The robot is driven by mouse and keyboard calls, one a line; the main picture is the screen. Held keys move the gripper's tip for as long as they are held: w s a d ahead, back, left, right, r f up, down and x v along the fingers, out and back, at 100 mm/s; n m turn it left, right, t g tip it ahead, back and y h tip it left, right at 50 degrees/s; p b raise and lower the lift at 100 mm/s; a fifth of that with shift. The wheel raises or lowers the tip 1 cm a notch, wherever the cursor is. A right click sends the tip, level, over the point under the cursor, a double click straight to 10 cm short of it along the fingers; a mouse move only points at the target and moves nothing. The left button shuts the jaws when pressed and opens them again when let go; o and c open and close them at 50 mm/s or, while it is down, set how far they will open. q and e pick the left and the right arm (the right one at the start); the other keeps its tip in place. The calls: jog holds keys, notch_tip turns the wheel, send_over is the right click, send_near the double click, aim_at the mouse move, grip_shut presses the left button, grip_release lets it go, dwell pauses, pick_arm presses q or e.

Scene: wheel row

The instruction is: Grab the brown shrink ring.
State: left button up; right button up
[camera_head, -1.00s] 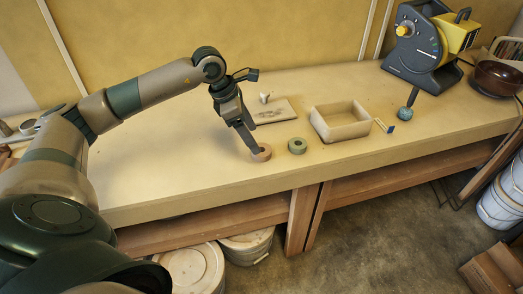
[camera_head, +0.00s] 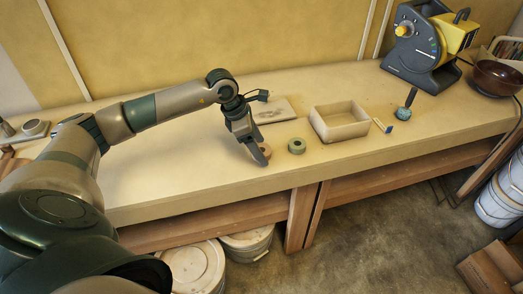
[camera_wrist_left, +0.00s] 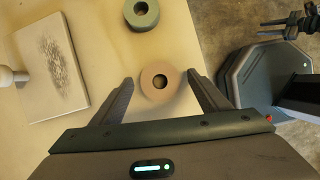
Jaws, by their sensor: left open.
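The brown shrink ring (camera_wrist_left: 148,80) lies flat on the bench in the left wrist view, its round hole facing up. In the head view only part of the ring (camera_head: 267,149) shows behind the fingers. My left gripper (camera_wrist_left: 161,84) is open, with one finger on each side of the ring and no visible grip on it. In the head view the left gripper (camera_head: 262,160) points down near the bench's front edge. A dark part at the top right of the left wrist view looks like my right gripper (camera_wrist_left: 285,22); its jaws are unclear.
A green ring (camera_head: 290,148) lies close to the right of the brown one. A flat plate (camera_wrist_left: 48,65) with a dark smudge is behind. An open box (camera_head: 340,134), a small blue-tipped piece (camera_head: 389,129) and a grinder-like machine (camera_head: 420,62) stand farther right.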

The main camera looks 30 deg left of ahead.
dwell(0.4)
pick_arm(q)
jog(key=c, duration=1.1)
jog(key=shift+c, duration=0.2)
